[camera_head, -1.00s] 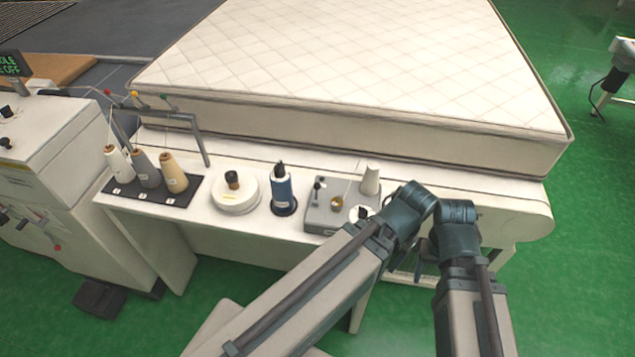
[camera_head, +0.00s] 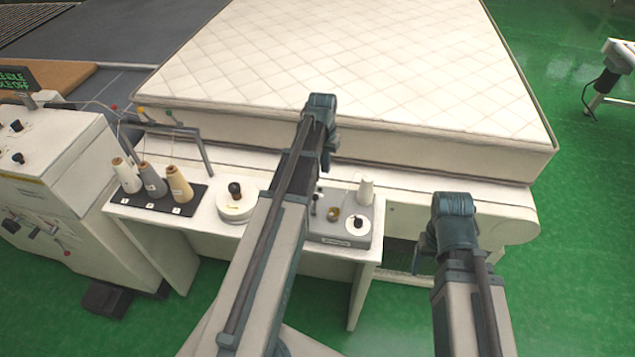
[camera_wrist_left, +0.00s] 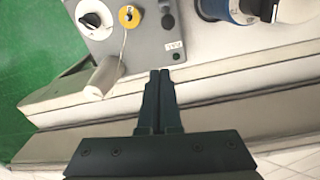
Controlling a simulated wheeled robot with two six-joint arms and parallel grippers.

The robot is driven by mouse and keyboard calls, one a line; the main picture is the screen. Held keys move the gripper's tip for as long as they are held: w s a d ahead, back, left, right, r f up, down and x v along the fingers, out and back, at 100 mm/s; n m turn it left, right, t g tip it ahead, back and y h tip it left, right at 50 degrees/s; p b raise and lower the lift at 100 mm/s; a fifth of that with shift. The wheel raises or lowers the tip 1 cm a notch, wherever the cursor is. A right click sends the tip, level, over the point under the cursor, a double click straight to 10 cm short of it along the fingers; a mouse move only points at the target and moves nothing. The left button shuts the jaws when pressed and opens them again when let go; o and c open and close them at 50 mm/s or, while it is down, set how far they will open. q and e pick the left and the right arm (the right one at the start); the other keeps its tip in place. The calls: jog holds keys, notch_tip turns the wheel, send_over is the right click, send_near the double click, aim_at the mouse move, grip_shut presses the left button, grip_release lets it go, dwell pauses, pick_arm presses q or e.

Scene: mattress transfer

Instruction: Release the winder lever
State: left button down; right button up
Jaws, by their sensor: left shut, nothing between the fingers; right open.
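The winder (camera_head: 330,240) is a grey box on the white worktable, with a gold bobbin (camera_head: 333,214) and a white dial on top. In the left wrist view the winder (camera_wrist_left: 108,48) fills the upper left, and its dark lever (camera_wrist_left: 168,20) stands by the gold bobbin (camera_wrist_left: 128,16). My left gripper (camera_wrist_left: 160,74) is shut and empty, its fingertips near the winder's edge, in line with the lever and apart from it in the picture. In the head view my left arm covers part of the winder. My right gripper (camera_head: 422,252) is open, partly hidden, right of the table.
A blue thread spool (camera_wrist_left: 222,10) stands beside the winder; my arm hides it in the head view. A white disc (camera_head: 236,206) and several thread cones (camera_head: 154,183) stand to the left. A large mattress (camera_head: 400,70) lies behind.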

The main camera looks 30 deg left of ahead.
aim_at(315, 202)
pick_arm(q)
jog(key=shift+w+a+r, duration=0.15)
jog(key=shift+a, duration=0.4)
jog(key=shift+w+a+r, duration=0.1)
jog(key=shift+w+a, duration=0.05)
jog(key=shift+a, duration=0.4)
jog(key=shift+f, duration=0.2)
jog(key=f+b, duration=1)
jog(key=shift+w+d, duration=0.25)
jog(key=shift+w, duration=0.05)
jog(key=s, duration=0.1)
jog(key=s+r+p, duration=0.1)
jog(key=s, duration=0.2)
jog(key=shift+d+r, duration=0.2)
jog(key=shift+r, duration=0.1)
jog(key=shift+w, duration=0.1)
